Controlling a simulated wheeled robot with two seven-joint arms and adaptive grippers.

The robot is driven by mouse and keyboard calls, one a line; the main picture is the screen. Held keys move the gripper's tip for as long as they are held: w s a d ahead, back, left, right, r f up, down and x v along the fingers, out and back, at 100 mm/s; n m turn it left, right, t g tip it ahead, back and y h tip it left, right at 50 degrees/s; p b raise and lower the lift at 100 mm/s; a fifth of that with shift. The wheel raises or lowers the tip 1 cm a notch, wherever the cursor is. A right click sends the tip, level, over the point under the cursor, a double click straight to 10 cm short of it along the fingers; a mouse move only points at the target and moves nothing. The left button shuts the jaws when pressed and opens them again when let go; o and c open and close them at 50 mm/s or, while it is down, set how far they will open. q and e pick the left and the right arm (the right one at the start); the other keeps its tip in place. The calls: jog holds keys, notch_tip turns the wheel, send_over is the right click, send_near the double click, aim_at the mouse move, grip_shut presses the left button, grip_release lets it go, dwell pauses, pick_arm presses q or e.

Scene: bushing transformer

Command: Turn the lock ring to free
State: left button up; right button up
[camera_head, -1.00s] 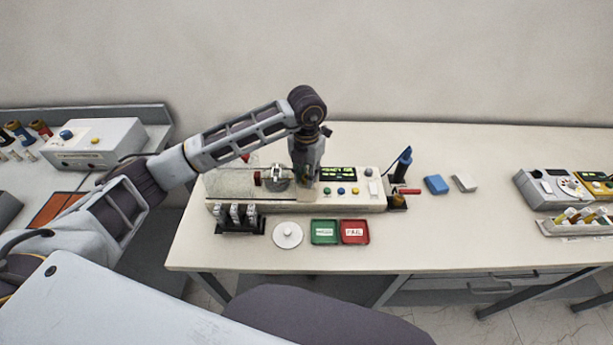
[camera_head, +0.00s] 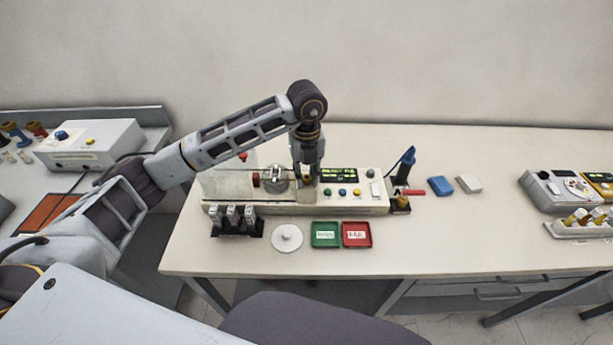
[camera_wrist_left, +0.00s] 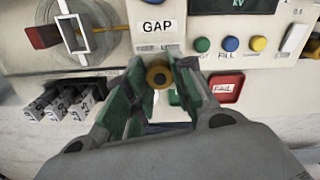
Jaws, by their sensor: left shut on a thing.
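A brass-coloured ring knob with a dark centre, which looks like the lock ring (camera_wrist_left: 158,75), sits on the front of the pale test unit (camera_head: 340,207), below a GAP label (camera_wrist_left: 157,27). My left gripper (camera_head: 307,179) reaches down to the unit from above. In the left wrist view its green-padded fingers (camera_wrist_left: 160,80) are shut on the ring, one on each side. The ring's marks and turn position cannot be read. In the head view the ring is mostly hidden by the gripper. My right gripper is not in view.
A black rack (camera_head: 235,228) of small parts, a white disc (camera_head: 287,237), a green tray (camera_head: 325,235) and a red tray (camera_head: 357,235) lie in front. Coloured buttons (camera_wrist_left: 229,44) sit right of the ring.

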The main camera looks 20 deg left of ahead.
aim_at(306, 177)
pick_arm(q)
jog(key=shift+r+n+b, duration=0.1)
jog(key=shift+n+b, duration=0.45)
jog(key=shift+n, duration=2.55)
jog(key=o, duration=1.1)
jog(key=shift+c, duration=0.2)
notch_tip(306, 177, up, 12)
